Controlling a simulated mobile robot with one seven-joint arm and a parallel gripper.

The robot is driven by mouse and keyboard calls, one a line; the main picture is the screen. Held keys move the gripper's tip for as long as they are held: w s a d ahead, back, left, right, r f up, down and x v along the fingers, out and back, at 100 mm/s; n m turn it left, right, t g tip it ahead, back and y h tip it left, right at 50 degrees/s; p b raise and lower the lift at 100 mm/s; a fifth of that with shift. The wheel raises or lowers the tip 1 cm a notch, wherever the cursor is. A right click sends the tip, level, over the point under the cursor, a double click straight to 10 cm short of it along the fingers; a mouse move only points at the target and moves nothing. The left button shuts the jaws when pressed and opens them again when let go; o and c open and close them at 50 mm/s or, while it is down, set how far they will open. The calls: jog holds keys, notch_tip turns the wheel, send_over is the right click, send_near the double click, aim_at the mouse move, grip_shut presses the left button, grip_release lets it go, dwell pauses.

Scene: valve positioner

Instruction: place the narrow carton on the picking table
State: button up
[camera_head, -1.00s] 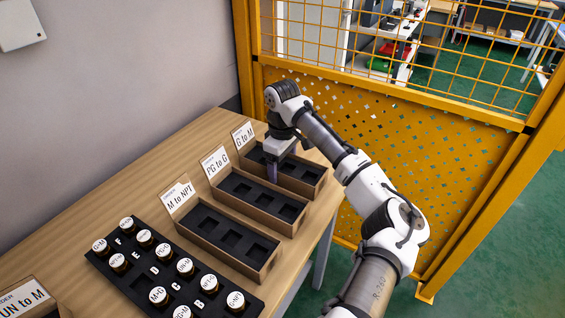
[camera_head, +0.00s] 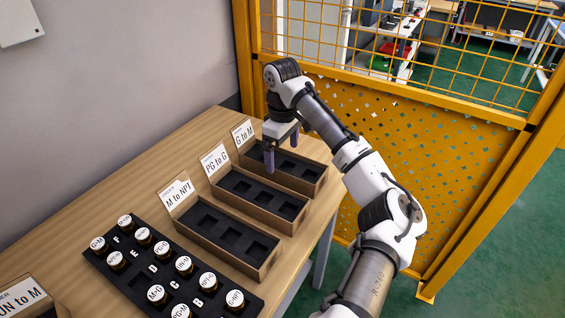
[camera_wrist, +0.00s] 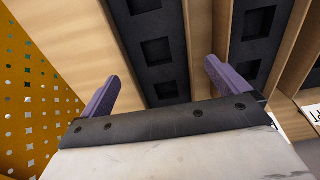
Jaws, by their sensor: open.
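Three long, narrow open cartons with black socketed inserts stand side by side on the wooden table (camera_head: 75,222). They are labelled "G to M" (camera_head: 315,176), "PG to G" (camera_head: 289,221) and "M to NPT" (camera_head: 264,267). I cannot tell which one the task calls the narrow carton. My gripper (camera_head: 281,155) is open and empty, pointing down over the label end of the "G to M" carton. In the wrist view, my gripper's spread purple fingers (camera_wrist: 163,90) appear on either side of this carton's insert (camera_wrist: 153,50). Whether they touch it is unclear.
A black rack (camera_head: 138,272) with several white-capped bottles lies at the front left. Another labelled carton (camera_head: 28,298) is cut off at the lower left. A yellow mesh fence (camera_head: 440,165) stands behind and right of the table, with a wall (camera_head: 110,90) at left.

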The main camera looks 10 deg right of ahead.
notch_tip(320, 180, up, 8)
dwell(0.5)
